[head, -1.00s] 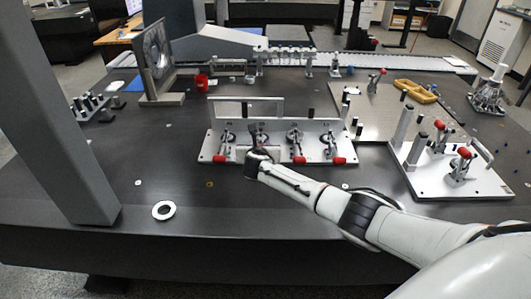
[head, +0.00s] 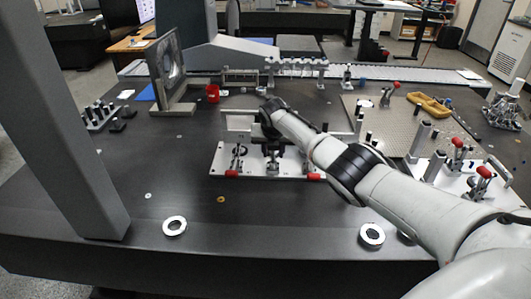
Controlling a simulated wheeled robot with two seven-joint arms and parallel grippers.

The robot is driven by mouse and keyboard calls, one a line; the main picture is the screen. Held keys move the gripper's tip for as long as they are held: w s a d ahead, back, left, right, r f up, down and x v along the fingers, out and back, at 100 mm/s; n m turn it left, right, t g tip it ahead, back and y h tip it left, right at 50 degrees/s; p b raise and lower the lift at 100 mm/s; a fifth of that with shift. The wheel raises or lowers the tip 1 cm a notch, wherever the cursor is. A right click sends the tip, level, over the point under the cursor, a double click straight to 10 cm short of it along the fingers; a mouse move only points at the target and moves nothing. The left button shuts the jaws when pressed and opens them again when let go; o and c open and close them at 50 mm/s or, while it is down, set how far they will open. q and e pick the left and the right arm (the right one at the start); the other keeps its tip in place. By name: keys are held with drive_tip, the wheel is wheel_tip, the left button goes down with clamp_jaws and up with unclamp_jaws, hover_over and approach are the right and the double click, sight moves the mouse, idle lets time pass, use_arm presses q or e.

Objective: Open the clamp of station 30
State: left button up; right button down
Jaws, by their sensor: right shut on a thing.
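The white fixture plate (head: 262,176) carries a row of toggle clamps in the middle of the table. My right gripper (head: 270,130) is above the second clamp from the left (head: 272,150), shut on its handle, which my gripper and arm hide. That clamp's lever seems to stand up toward my gripper. The leftmost clamp (head: 238,157) has its red handle lying low toward the front edge, and another red handle (head: 315,176) lies low to the right. My forearm covers the plate's right part. The station numbers are not legible. My left gripper is out of view.
A second white plate (head: 445,172) with red-handled clamps stands to the right, close to my arm. A grey column (head: 75,130) rises at the left. White rings (head: 174,226) lie near the front edge. A red cup (head: 213,93) stands behind.

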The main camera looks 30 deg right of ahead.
drive_tip(key=shift+r, duration=0.1)
idle(0.3)
drive_tip(key=c, duration=1.2)
unclamp_jaws()
drive_tip(key=shift+w, duration=0.1)
drive_tip(key=shift+s+a+r+p, duration=0.1)
drive_tip(key=shift+s+r+p, duration=0.15)
drive_tip(key=shift+r+p, duration=0.25)
drive_tip(key=shift+p+v, duration=0.95)
drive_tip(key=shift+v, duration=3.55)
